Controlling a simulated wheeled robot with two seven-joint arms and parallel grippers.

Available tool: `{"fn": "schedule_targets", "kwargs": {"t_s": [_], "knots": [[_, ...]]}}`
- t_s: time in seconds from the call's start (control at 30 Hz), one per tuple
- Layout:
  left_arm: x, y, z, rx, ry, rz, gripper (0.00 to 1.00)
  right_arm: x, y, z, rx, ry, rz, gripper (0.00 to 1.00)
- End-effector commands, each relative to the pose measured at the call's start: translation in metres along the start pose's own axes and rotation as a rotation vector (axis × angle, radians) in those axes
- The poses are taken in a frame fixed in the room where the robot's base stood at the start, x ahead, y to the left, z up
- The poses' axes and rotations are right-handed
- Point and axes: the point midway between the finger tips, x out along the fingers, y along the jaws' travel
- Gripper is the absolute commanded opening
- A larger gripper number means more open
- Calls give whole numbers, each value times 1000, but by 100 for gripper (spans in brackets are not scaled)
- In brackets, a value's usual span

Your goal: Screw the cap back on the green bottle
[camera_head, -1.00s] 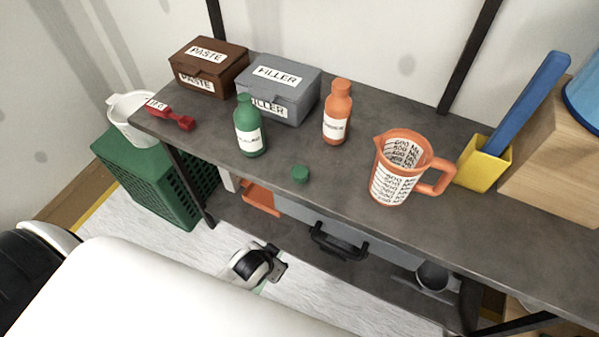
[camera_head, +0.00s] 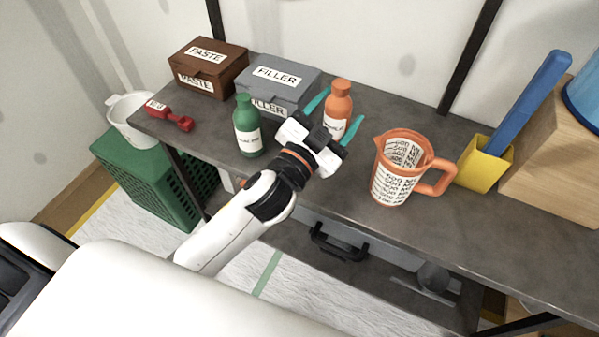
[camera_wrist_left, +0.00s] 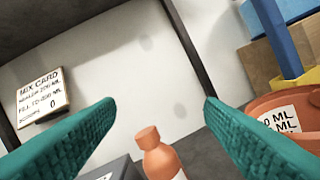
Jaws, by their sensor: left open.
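The green bottle (camera_head: 247,128) stands upright on the dark shelf top, with a white label on its front. The small green cap does not show now; my left arm and gripper cover the spot where it lay. My left gripper (camera_head: 345,102) is open over the shelf, to the right of the green bottle, its teal fingers appearing on either side of the orange bottle (camera_head: 337,112) in the head view. In the left wrist view the open fingers (camera_wrist_left: 160,100) have nothing between them, and the orange bottle (camera_wrist_left: 160,155) shows lower down. My right gripper is not in view.
A brown paste box (camera_head: 208,68) and grey filler box (camera_head: 292,76) stand at the back. An orange measuring jug (camera_head: 390,178) and yellow holder (camera_head: 484,170) stand to the right. A red tool (camera_head: 170,115) lies at the left. A mix card (camera_wrist_left: 45,97) hangs on the wall.

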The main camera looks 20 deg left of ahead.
Motion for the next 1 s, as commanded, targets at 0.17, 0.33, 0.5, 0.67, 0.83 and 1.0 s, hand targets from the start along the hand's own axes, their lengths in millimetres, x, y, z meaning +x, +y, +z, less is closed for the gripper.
{"fn": "schedule_targets", "kwargs": {"t_s": [0.17, 0.33, 0.5, 0.67, 0.83, 1.0], "knots": [[16, -26, 90, 183, -439, -119, 63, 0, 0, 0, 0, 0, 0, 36], [1, -72, 142, 392, -794, -325, 63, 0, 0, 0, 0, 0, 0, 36], [-26, -119, 147, 643, -1054, -611, 63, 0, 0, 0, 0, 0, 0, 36], [-46, -145, 109, 911, -1175, -945, 63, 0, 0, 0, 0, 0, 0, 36], [-52, -134, 42, 1214, -1129, -1339, 63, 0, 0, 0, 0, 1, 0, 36], [-43, -80, -24, 1488, -888, -1717, 63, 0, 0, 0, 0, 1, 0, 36]]}}
